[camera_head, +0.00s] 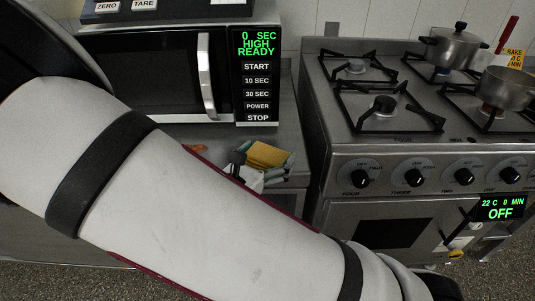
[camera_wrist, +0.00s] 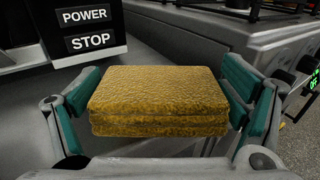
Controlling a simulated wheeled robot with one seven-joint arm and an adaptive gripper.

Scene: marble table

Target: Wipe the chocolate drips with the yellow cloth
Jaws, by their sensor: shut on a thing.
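The yellow cloth (camera_wrist: 158,92) is a folded, layered, textured block. My gripper (camera_wrist: 161,105) is shut on it, with a teal pad against its left and right ends. In the head view the cloth (camera_head: 268,154) is above the grey counter (camera_head: 289,126), at its right edge by the stove; whether it touches the counter is unclear. My gripper (camera_head: 264,163) is partly hidden there behind my arm. A small orange-brown patch (camera_head: 195,149) shows on the counter in front of the microwave, partly covered by my arm; I cannot tell if it is chocolate.
The microwave (camera_head: 155,75) stands behind the cloth, its panel also showing in the wrist view (camera_wrist: 90,25). The stove (camera_head: 400,140) is to the right, with pots (camera_head: 458,48) on its burners and knobs along its front. A narrow gap separates counter and stove.

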